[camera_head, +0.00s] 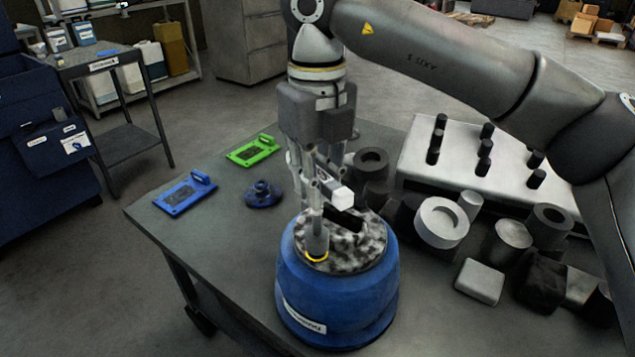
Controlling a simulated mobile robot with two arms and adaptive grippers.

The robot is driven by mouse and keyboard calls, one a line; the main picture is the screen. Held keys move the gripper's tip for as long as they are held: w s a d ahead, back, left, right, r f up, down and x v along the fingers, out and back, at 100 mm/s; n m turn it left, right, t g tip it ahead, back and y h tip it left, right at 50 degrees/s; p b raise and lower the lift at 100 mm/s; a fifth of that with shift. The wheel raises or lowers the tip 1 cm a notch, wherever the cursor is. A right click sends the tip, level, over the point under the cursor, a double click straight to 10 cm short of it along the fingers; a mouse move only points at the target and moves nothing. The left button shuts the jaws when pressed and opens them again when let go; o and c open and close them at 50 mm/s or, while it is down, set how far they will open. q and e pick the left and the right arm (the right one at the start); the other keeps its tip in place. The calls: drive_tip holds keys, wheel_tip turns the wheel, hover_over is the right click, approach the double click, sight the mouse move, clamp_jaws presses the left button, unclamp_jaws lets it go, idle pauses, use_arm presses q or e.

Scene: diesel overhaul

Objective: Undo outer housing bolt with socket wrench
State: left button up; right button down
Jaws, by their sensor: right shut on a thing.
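The blue outer housing (338,292) stands upright on the grey table, with a mottled grey and white top face (352,258). My right gripper (318,178) points down above this top. It is shut on the socket wrench, whose grey socket (316,236) reaches down to the near left part of the top face. A yellow ring (316,257) shows at the foot of the socket. The bolt is hidden there, so I cannot tell how far the socket sits on it. A pale block (342,197) and a black bar show beside the fingers. My left gripper is not in view.
A white tray (410,165) with several black pegs lies at the right. Dark and pale cylinders and blocks, including a white ring (441,222), crowd the table's right side. A green holder (253,150), a blue holder (185,196) and a blue part (263,194) lie left.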

drive_tip(key=shift+m, duration=0.7)
drive_tip(key=m+b, duration=0.1)
drive_tip(key=m, duration=0.1)
drive_tip(key=shift+m, duration=0.4)
drive_tip(key=shift+m+b, duration=0.4)
drive_tip(key=shift+m, duration=0.6)
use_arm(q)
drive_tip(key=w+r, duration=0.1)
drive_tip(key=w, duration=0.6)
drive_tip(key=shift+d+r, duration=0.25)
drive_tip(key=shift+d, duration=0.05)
use_arm(e)
drive_tip(key=shift+m, duration=1)
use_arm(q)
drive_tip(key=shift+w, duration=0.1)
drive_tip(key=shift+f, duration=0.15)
use_arm(e)
drive_tip(key=shift+w, duration=0.1)
use_arm(q)
drive_tip(key=shift+b, duration=0.3)
use_arm(e)
drive_tip(key=shift+f, duration=0.2)
